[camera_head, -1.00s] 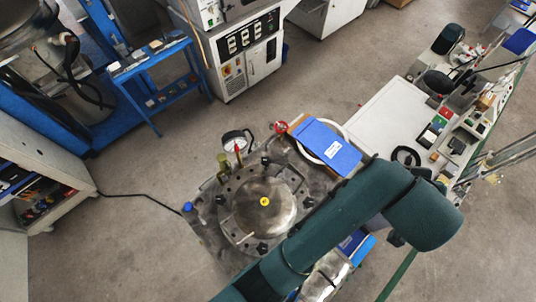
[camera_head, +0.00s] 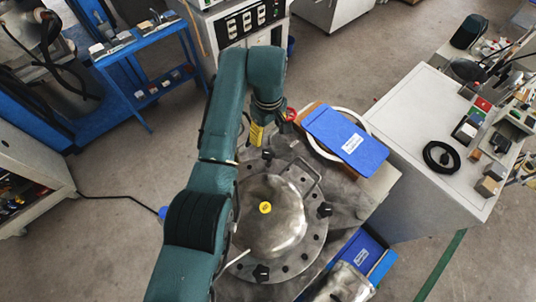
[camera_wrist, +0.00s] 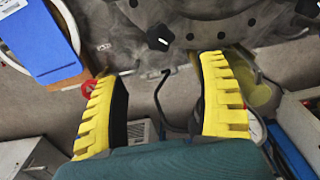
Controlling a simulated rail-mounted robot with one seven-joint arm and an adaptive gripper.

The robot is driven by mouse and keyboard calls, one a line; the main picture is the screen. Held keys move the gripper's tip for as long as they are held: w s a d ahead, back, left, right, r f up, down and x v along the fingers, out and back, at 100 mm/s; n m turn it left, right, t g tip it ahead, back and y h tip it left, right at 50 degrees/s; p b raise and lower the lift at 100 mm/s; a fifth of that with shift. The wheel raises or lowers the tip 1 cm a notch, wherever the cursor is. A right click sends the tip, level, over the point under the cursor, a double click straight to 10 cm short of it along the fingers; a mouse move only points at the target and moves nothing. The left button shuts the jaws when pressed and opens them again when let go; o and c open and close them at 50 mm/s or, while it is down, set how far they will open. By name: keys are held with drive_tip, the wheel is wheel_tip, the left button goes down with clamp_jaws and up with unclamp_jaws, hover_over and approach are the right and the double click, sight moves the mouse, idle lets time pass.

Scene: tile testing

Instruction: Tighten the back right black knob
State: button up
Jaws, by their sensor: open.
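A round metal lid (camera_head: 285,232) carries black knobs around its rim. The back right black knob (camera_head: 267,154) is at the lid's far edge in the head view, just below my yellow gripper (camera_head: 257,133). In the wrist view a black knob (camera_wrist: 160,37), seemingly the same one, lies just past the fingertips, centred between them. My gripper (camera_wrist: 158,75) is open and empty, with no contact visible. Other knobs show at the lid's right (camera_head: 325,209) and front (camera_head: 261,273). My arm hides the lid's left side.
A red part (camera_head: 289,115) stands close to my gripper. A blue folder (camera_head: 346,138) lies right of the lid.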

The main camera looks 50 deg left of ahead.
sight(268, 152)
wheel_tip(268, 152, down, 13)
drive_tip(key=shift+b, duration=1.1)
drive_tip(key=shift+c, duration=0.2)
drive_tip(key=c, duration=1.2)
